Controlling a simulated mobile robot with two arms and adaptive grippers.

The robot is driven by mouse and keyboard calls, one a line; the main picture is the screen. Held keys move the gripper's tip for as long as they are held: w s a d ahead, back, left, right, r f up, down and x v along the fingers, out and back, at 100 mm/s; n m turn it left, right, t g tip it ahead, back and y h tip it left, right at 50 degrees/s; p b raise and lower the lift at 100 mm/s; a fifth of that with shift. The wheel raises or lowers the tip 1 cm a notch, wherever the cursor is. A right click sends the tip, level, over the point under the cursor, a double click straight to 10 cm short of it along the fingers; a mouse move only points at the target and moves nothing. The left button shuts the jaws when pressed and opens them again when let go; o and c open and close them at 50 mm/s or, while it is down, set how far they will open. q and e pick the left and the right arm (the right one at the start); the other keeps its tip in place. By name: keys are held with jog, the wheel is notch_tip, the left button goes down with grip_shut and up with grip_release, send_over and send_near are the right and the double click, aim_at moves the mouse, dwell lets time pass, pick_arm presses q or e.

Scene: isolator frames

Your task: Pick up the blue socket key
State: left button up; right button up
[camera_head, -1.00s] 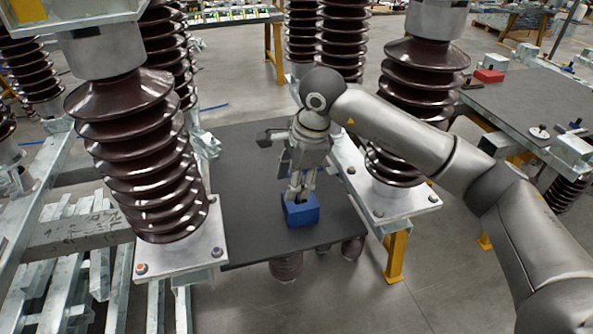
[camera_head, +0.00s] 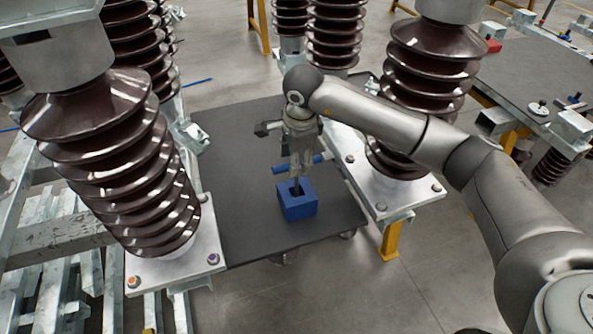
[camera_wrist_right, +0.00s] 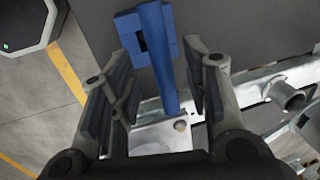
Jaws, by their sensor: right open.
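The blue socket key (camera_head: 310,161) shows in the head view as a blue bar handle on a dark stem that runs down into a blue block (camera_head: 298,207) on the dark table top. My right gripper (camera_head: 301,172) is over the handle and hides its middle. In the right wrist view the handle (camera_wrist_right: 160,55) runs lengthwise between the two spread fingers of my right gripper (camera_wrist_right: 163,85), with a gap visible on each side. The blue block (camera_wrist_right: 128,32) shows beyond it. My left gripper is not in view.
The dark table top (camera_head: 240,215) is mostly clear around the block. Tall brown ribbed insulators stand close on both sides, on the left (camera_head: 125,160) and right (camera_head: 420,95). A second table (camera_head: 530,85) with small parts stands at the right.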

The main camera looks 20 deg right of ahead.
aim_at(297, 185)
jog(key=f, duration=0.1)
jog(key=w+f, duration=0.1)
jog(key=f, duration=0.1)
jog(key=shift+f+p, duration=0.25)
jog(key=shift+p, duration=0.1)
jog(key=shift+s, duration=0.1)
jog(key=c, duration=0.4)
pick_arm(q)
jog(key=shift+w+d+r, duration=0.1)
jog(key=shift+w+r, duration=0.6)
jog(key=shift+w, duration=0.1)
pick_arm(e)
grip_shut()
jog(key=shift+r, duration=0.1)
